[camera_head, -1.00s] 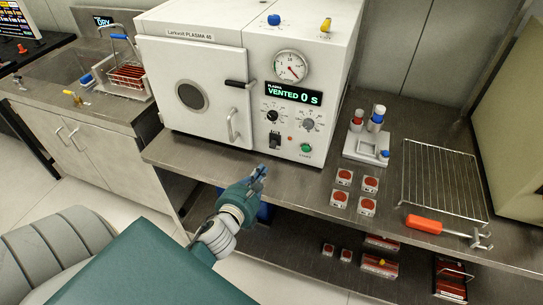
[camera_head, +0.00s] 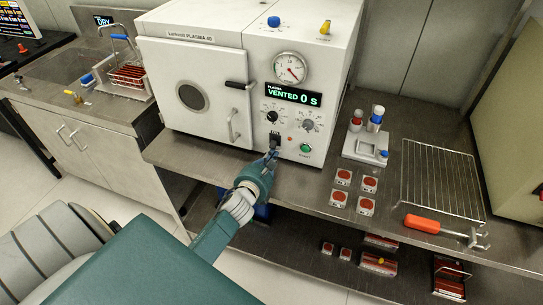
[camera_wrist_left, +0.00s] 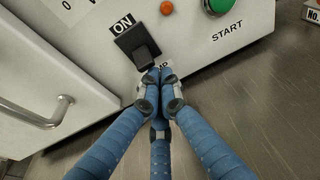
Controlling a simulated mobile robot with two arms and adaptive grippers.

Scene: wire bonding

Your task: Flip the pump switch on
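The pump switch (camera_wrist_left: 139,48) is a black rocker on the plasma machine's front panel, with an ON label above it. In the head view the switch (camera_head: 274,138) sits below the left black knob. My left gripper (camera_wrist_left: 155,75) has its blue fingertips drawn together just below the switch, partly covering the label under it. In the head view my left gripper (camera_head: 272,155) is right at the panel, at or very near the switch's lower end. I cannot tell whether it touches. No object shows between the fingertips. My right gripper is not in view.
The white plasma machine (camera_head: 200,60) has a door handle (camera_head: 233,126) left of the switch and a green START button (camera_head: 305,148) to the right. The display reads VENTED 0 S. A wire rack (camera_head: 440,170) and an orange-handled tool (camera_head: 424,224) lie on the bench at right.

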